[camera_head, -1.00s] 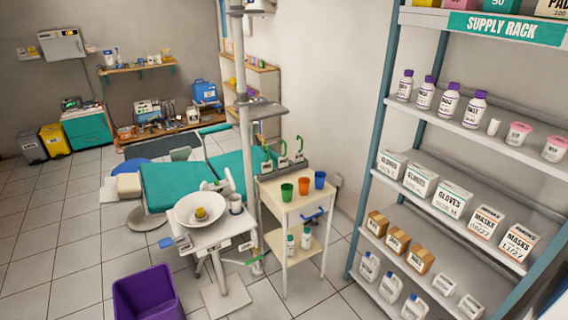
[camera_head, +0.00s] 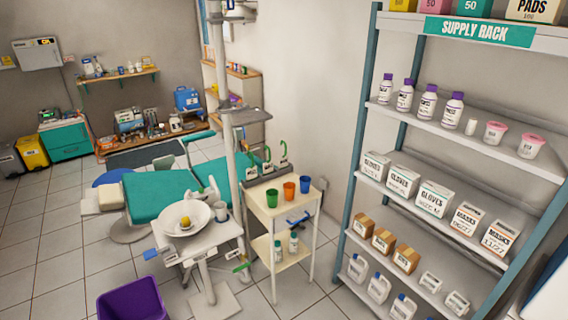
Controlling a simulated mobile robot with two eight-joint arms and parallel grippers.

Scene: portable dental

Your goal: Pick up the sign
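A teal sign (camera_head: 480,31) with white letters reading "SUPPLY RACK" is on the top front edge of the shelf rack at the upper right. It looks flat against the edge; I cannot tell how it is fixed. No other clear sign stands out. Neither of my grippers is in view.
The supply rack (camera_head: 366,110) holds bottles, tubs, boxes and jugs. A cream cart (camera_head: 262,201) with three cups stands left of it. A teal dental chair (camera_head: 160,195), a white basin (camera_head: 172,214) and a purple bin (camera_head: 133,302) are further left. Tiled floor (camera_head: 40,235) is open at the left.

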